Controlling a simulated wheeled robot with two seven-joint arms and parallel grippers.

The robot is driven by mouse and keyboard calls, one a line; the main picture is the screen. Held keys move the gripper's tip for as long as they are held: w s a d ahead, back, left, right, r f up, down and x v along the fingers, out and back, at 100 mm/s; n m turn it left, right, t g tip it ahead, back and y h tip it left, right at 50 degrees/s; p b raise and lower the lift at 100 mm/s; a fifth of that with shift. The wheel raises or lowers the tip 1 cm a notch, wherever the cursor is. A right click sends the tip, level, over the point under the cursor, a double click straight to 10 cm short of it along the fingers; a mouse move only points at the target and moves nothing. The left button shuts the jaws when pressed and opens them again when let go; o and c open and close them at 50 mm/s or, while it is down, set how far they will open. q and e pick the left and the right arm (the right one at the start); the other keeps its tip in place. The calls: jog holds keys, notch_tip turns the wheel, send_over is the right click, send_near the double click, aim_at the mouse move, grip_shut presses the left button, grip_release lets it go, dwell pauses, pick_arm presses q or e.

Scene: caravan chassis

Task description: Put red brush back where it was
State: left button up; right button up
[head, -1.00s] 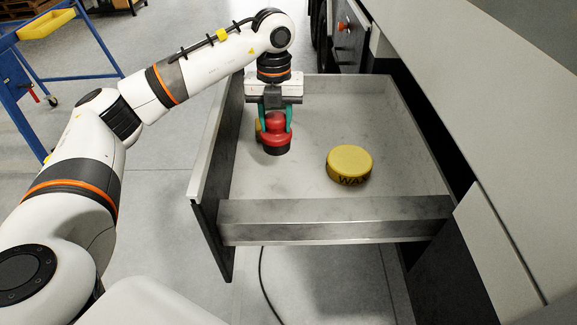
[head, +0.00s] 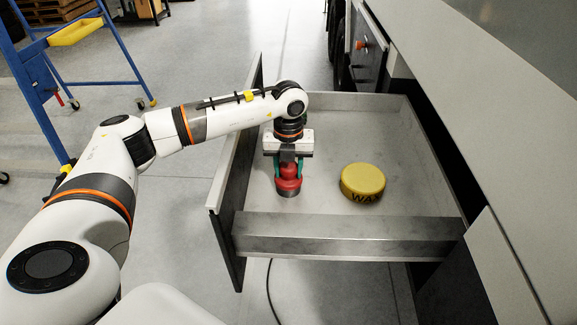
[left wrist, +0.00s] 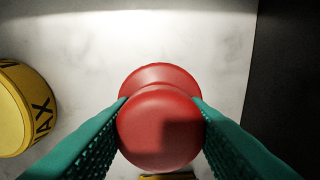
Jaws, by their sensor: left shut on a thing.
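The red brush (head: 289,180) has a rounded red knob and a dark lower edge. It is upright inside the open drawer, near the near wall and left of the yellow wax tin (head: 362,181). My left gripper (head: 288,170) points down with its green fingers shut on the brush's knob. In the left wrist view the brush (left wrist: 160,125) sits between both fingers (left wrist: 160,130), its round red base showing beyond the knob. I cannot tell whether its underside touches the drawer floor. My right gripper is not in view.
The drawer (head: 340,228) has raised grey walls close to the brush. The wax tin also shows in the left wrist view (left wrist: 22,105); a yellow sliver (left wrist: 167,176) shows at the bottom there. Drawer floor is bare behind the tin. A blue trolley (head: 45,85) stands at the left.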

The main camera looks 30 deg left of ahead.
pick_arm(q)
jog(key=shift+f, duration=0.1)
jog(key=o, duration=0.9)
jog(key=shift+o, duration=0.2)
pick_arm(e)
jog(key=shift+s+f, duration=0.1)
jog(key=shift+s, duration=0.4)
pick_arm(q)
jog(key=shift+r, duration=0.45)
notch_tip(320, 180, up, 11)
jog(key=b, duration=0.2)
jog(key=shift+r, duration=0.2)
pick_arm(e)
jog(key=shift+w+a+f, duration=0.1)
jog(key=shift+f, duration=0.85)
